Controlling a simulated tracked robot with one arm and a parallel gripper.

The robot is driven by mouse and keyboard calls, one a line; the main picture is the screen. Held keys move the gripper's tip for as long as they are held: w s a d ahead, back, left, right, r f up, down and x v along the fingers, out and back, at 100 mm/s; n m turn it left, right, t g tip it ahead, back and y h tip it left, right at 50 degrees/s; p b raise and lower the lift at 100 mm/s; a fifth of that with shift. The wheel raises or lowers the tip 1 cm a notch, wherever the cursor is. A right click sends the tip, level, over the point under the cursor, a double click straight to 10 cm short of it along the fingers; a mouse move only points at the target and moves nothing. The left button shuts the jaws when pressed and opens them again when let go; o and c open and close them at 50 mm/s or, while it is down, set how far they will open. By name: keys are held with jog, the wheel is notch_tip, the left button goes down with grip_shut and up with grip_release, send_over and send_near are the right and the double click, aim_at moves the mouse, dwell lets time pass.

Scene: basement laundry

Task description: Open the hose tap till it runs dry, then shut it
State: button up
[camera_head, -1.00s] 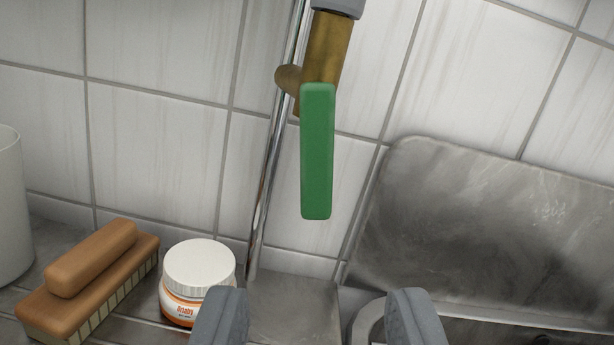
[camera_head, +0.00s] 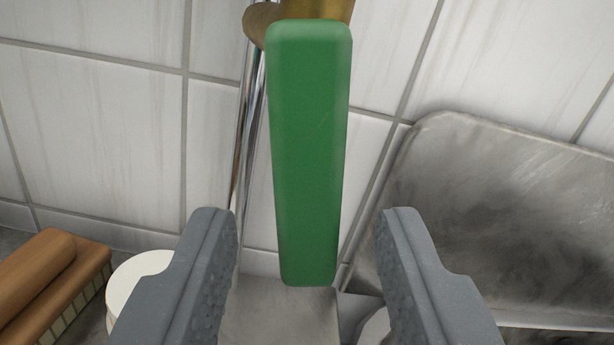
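The hose tap's green lever handle (camera_head: 309,150) hangs straight down, large in the middle of the view. Its brass body (camera_head: 315,9) shows only in part at the top edge. My gripper (camera_head: 307,222) is open, with one grey finger to the left and one to the right of the lever's lower part in the picture. There is a gap on both sides and no touch that I can see. The tap's outlet and any water are not clearly visible.
A wooden scrubbing brush (camera_head: 38,272) and a white-lidded jar (camera_head: 137,284) stand at lower left, the jar partly behind my left finger. A chrome pipe (camera_head: 246,140) runs behind the lever. A grey metal sink back (camera_head: 490,205) fills the right. White tiles cover the wall.

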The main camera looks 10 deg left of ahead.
jog(key=shift+x, duration=0.85)
jog(key=shift+w+a, duration=0.15)
jog(key=shift+w, duration=0.25)
grip_shut()
